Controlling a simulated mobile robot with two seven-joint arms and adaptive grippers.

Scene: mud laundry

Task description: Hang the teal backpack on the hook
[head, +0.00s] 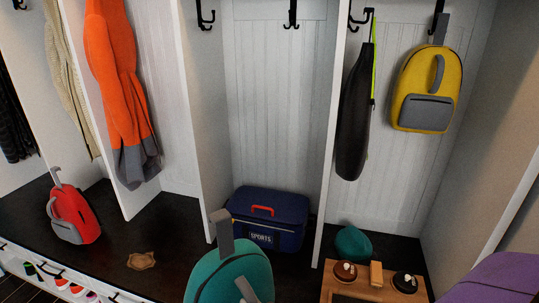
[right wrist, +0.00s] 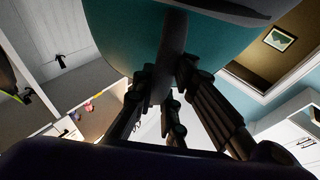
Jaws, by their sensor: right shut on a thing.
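The teal backpack (head: 222,280) shows at the bottom middle of the head view, with a grey loop (head: 222,230) standing up from its top. Its lower part is cut off by the frame. In the right wrist view the teal backpack (right wrist: 115,30) fills the top, and my right gripper (right wrist: 163,82) is shut on its grey strap. Black hooks hang on the back wall: a free one in the middle cubby (head: 291,14) and another free one to its left (head: 205,15). My left gripper is in neither view.
A blue sports bag (head: 270,205) sits on the middle bench. A yellow backpack (head: 428,85) and dark garment (head: 355,115) hang at right. An orange coat (head: 120,80) hangs at left above a red backpack (head: 75,212). White dividers (head: 335,130) separate the cubbies. A wooden tray (head: 330,290) stands lower right.

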